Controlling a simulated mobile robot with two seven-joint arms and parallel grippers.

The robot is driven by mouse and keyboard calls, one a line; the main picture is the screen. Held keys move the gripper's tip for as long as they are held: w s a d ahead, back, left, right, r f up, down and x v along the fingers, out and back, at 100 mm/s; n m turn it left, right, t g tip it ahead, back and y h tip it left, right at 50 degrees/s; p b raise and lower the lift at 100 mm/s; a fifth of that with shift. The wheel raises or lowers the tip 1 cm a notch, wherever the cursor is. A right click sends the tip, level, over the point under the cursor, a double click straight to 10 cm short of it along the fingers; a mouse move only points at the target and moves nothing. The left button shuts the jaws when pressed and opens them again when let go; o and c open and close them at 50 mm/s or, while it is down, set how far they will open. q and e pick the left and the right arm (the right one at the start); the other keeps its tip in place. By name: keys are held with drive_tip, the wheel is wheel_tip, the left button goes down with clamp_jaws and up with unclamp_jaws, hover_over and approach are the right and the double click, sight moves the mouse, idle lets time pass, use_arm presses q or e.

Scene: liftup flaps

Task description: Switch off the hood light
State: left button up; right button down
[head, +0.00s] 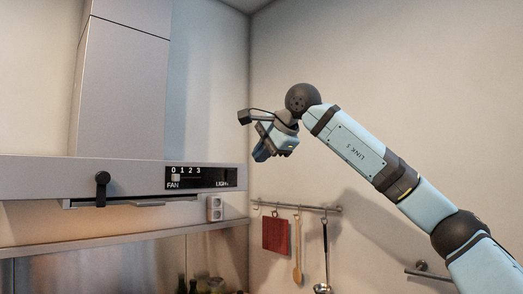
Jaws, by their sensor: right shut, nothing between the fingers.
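The grey range hood (30,180) spans the left side of the head view. Its black control panel (205,184) sits at the right end of the front face. The panel has a pale fan slider (176,177) under the 0 mark and a LIGHT label (222,184) at its right end. The light switch beside that label is too small and dark to read its position. My right gripper (260,157) is shut and empty, in the air above and to the right of the panel, apart from it. My left gripper is out of view.
A black handle (102,186) hangs at the hood's front. A wall socket (215,209) is below the panel. A wall rail (300,206) holds a red board (276,235), a wooden spoon (297,255) and a ladle (324,270). Bottles stand below the hood.

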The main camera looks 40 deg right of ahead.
sight(232, 170)
drive_tip(key=shift+w+a+f+p, duration=0.1)
drive_tip(key=shift+w+f+p, duration=0.4)
drive_tip(key=shift+w, duration=1)
drive_tip(key=shift+w+a+f+p, duration=0.15)
drive_tip(key=shift+w+f, duration=0.6)
drive_tip(key=shift+w, duration=0.8)
drive_tip(key=shift+w+a+f+p, duration=0.1)
drive_tip(key=shift+w+f+p, duration=0.4)
drive_tip(key=shift+w, duration=1)
drive_tip(key=shift+w+r+p, duration=0.2)
drive_tip(key=shift+r+p, duration=0.1)
drive_tip(key=shift+p, duration=0.45)
drive_tip(key=shift+f+g, duration=0.3)
drive_tip(key=shift+r, duration=0.1)
drive_tip(key=shift+r+p, duration=0.3)
drive_tip(key=shift+r, duration=0.05)
drive_tip(key=shift+r+p, duration=0.3)
drive_tip(key=shift+r, duration=0.1)
